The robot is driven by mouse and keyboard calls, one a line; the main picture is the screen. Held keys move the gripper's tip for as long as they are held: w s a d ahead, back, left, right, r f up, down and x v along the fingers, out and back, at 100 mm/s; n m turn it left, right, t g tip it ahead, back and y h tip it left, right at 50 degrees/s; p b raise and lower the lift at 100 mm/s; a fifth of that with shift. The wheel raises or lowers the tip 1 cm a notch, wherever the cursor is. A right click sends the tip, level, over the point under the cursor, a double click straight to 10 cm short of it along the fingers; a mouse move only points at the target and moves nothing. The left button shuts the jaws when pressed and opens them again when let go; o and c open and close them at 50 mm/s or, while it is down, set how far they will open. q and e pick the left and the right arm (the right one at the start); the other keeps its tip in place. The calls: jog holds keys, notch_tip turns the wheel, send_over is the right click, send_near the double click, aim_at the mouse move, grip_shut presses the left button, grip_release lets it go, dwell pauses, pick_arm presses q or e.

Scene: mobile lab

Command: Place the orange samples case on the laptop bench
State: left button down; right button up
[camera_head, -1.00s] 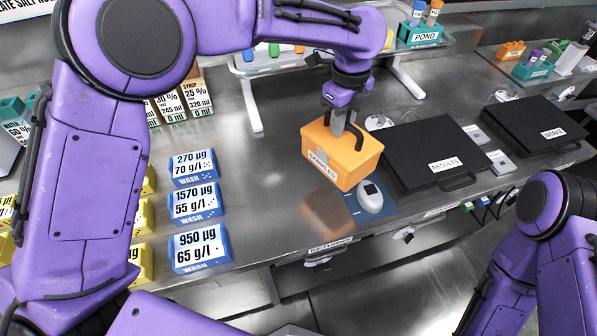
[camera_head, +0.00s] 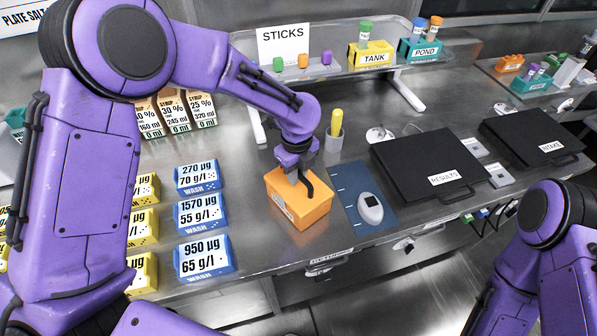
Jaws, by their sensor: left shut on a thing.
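The orange samples case (camera_head: 299,207) is in the middle of the head view, a box with a pale label on its front left side and a dark handle on top. My left gripper (camera_head: 300,182) is shut on it from above, at the handle. The case is over the steel laptop bench (camera_head: 262,225), left of the blue mat. It looks at or very near the bench top; I cannot tell if it touches. My right gripper is out of view; only my right arm shows at the lower right.
The blue mat (camera_head: 352,187) with a white handheld device (camera_head: 370,207) lies right of the case. A black RESULTS laptop (camera_head: 425,165) and an INTAKE laptop (camera_head: 533,138) are further right. Blue WASH boxes (camera_head: 204,216) stand left.

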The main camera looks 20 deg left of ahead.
pick_arm(q)
jog(key=shift+r, duration=0.1)
jog(key=c, duration=1)
grip_release()
jog(key=shift+s, duration=0.1)
notch_tip(320, 180, up, 12)
jog(key=shift+b, duration=0.45)
